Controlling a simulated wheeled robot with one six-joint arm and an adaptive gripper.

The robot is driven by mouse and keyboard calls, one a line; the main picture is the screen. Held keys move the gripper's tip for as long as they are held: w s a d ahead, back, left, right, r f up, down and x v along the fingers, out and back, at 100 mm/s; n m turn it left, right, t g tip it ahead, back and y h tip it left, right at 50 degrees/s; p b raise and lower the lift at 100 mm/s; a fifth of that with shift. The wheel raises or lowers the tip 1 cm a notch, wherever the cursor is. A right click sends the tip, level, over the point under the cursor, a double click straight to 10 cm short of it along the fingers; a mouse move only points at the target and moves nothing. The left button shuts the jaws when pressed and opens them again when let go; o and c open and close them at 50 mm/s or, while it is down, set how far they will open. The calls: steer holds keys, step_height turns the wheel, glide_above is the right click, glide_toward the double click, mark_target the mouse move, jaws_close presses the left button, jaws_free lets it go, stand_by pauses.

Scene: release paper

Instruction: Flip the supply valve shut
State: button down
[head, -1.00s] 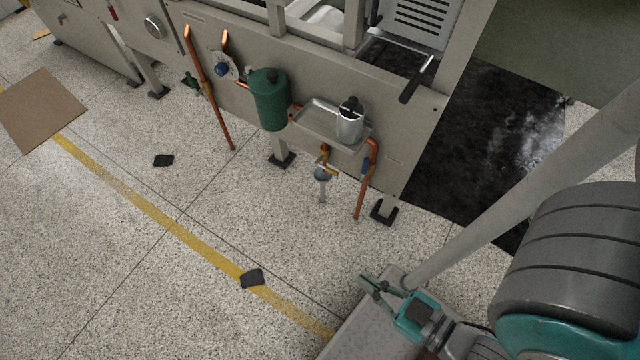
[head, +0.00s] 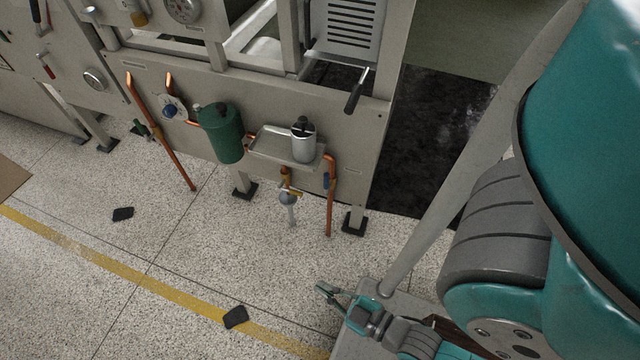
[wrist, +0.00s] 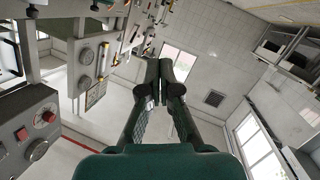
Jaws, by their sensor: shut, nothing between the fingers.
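Copper pipes with small fittings run along the front of the grey machine in the head view. The left pipe (head: 165,140) carries a brass fitting (head: 157,132). The right pipe (head: 330,205) has a small blue-handled fitting (head: 326,181). A brass valve (head: 287,188) hangs between, above a round gauge-like part. I cannot tell which is the supply valve, or its handle position. My gripper (head: 326,291) is low in front of the machine, apart from all the pipes. In the wrist view my gripper (wrist: 166,72) is shut and empty, with no pipe or valve near its fingertips.
A green canister (head: 221,135) and a tray (head: 268,150) with a metal can (head: 303,143) are on the machine front. A black-gripped lever (head: 355,92) sticks out above. Dark pads (head: 235,317) lie on the otherwise open floor. A dial panel (wrist: 30,130) shows in the wrist view.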

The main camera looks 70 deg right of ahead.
mark_target(328, 182)
steer(key=w+d+f+n+g+h, duration=0.1)
steer(key=w+d+f+h, duration=0.3)
steer(key=d, duration=0.5)
steer(key=w+d+f+n+g+h, duration=0.2)
steer(key=w+d+f+h, duration=0.2)
steer(key=w+d+f, duration=0.2)
steer(key=w+d+f+n+g+h, duration=0.1)
steer(key=w+d+f, duration=0.5)
steer(key=d, duration=0.7)
step_height(328, 182, down, 3)
steer(key=g+h, duration=0.1)
steer(key=h, duration=0.1)
steer(key=shift+r+n+h, duration=0.15)
steer(key=shift+n+h, duration=0.25)
steer(key=w+d, duration=0.2)
steer(key=d, duration=0.7)
steer(key=shift+s+d, duration=0.1)
steer(key=shift+s, duration=0.1)
